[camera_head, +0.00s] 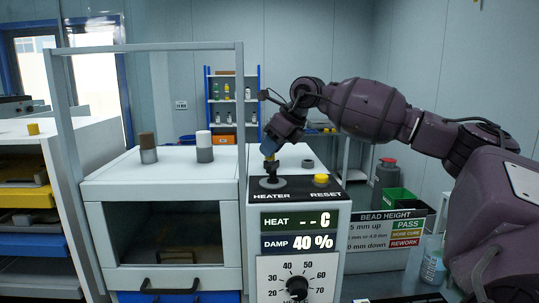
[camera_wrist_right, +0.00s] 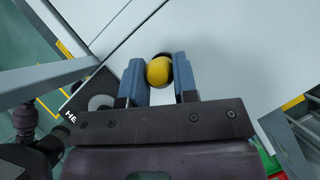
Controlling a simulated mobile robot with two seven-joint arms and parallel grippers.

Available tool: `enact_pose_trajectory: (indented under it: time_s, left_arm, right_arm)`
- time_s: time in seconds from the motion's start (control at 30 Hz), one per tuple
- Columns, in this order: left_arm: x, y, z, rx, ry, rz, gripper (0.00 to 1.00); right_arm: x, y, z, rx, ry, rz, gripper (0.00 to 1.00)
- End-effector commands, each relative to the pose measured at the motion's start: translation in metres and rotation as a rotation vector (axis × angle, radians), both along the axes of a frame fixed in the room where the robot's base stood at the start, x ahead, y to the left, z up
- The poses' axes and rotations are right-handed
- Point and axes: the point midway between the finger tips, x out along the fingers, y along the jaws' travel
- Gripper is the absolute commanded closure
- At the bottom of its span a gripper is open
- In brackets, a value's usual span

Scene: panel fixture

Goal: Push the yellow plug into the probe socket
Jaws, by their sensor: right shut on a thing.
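The yellow plug (camera_wrist_right: 159,71) shows as a rounded yellow top between the two blue-grey fingers of my right gripper (camera_wrist_right: 160,82) in the right wrist view. The gripper is shut on it. In the head view my right gripper (camera_head: 270,150) points down over the top of the control box, with a bit of yellow at its fingertips. The plug's lower end is hidden. A small dark grey round piece (camera_head: 308,163) sits on the box top to the right; I cannot tell whether it is the probe socket. My left gripper is not in view.
The control box has a grey round HEATER knob (camera_head: 272,182), a yellow RESET button (camera_head: 320,180) and a dial (camera_head: 297,286). A glass-fronted cabinet (camera_head: 165,185) adjoins it, bearing two cylinders (camera_head: 204,147). A bead height sign (camera_head: 385,235) stands at right.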

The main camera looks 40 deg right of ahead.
Motion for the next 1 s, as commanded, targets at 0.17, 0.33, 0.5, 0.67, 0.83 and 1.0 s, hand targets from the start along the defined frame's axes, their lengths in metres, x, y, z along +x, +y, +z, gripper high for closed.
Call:
enact_pose_trajectory:
  time_s: [0.17, 0.33, 0.5, 0.67, 0.83, 1.0]
  left_arm:
    - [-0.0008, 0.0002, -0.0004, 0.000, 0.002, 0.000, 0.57]
    - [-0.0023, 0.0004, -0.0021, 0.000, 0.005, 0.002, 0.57]
    - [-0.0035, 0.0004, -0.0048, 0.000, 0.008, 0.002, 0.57]
    - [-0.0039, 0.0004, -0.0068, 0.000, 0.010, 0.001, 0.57]
    - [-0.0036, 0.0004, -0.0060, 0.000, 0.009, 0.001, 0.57]
    - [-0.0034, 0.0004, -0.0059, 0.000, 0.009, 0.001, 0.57]
  right_arm:
    - [0.0000, -0.0001, -0.0001, 0.000, 0.000, 0.000, 1.00]
    - [0.0000, -0.0001, -0.0017, 0.000, 0.001, 0.000, 1.00]
    - [-0.0001, -0.0001, -0.0048, 0.000, 0.001, 0.000, 1.00]
    - [-0.0001, 0.0000, -0.0077, -0.001, 0.002, 0.000, 1.00]
    - [-0.0002, 0.0000, -0.0065, 0.000, 0.001, 0.000, 0.47]
    - [-0.0001, -0.0001, -0.0062, 0.000, 0.000, 0.000, 0.47]
